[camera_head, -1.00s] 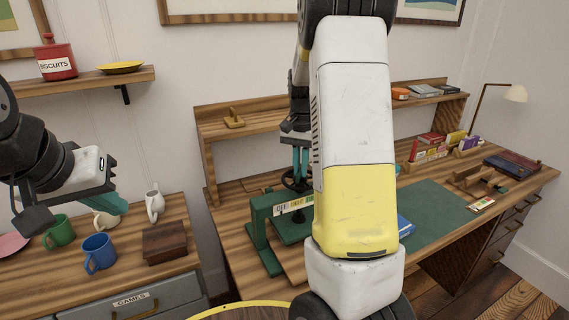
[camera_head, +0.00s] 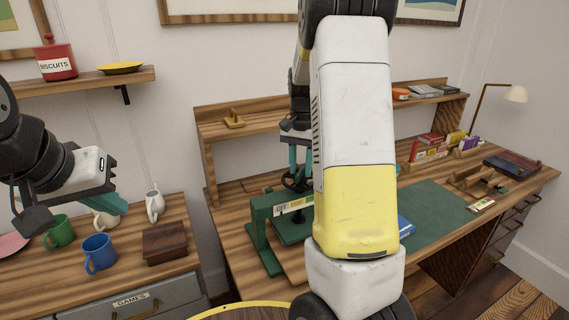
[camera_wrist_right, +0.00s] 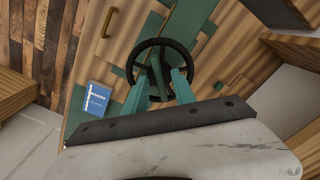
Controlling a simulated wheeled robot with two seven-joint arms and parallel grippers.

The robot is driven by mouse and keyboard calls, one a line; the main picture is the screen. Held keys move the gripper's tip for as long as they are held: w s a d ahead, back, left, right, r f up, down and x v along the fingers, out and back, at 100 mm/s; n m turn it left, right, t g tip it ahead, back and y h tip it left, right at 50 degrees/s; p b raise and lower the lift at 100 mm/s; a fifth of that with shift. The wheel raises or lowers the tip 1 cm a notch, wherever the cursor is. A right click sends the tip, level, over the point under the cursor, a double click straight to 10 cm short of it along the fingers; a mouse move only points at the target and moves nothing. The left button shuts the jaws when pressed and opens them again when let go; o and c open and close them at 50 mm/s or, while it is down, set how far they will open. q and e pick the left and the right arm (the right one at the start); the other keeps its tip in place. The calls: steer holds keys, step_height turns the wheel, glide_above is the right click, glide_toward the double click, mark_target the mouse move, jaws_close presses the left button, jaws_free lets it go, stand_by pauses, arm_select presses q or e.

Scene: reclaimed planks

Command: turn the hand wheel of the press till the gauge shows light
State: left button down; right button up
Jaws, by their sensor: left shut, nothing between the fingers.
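The green press (camera_head: 258,222) stands on the desk, its right part hidden behind my right arm. Its dark hand wheel (camera_head: 295,184) lies flat on top; the wheel also fills the middle of the right wrist view (camera_wrist_right: 133,62). The gauge strip (camera_head: 293,204) on its front reads OFF and LIGHT; the rest is covered, and I cannot make out a pointer. My right gripper (camera_head: 299,166) points down over the wheel. Its teal fingers (camera_wrist_right: 161,78) are apart, in front of the wheel; I cannot tell whether they touch it. My left gripper (camera_head: 122,206) is shut and empty, over the left cabinet.
Blue (camera_head: 99,253) and green (camera_head: 58,231) mugs, a white jug (camera_head: 154,206) and a brown box (camera_head: 165,243) stand on the left cabinet. A blue book (camera_wrist_right: 97,99) lies near the press. A green mat (camera_head: 440,212) covers the desk's middle. Books and a lamp (camera_head: 514,94) are at right.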

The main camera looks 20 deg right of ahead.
mark_target(300, 170)
step_height(300, 170, up, 8)
steer(key=shift+f, duration=0.25)
stand_by(0.8)
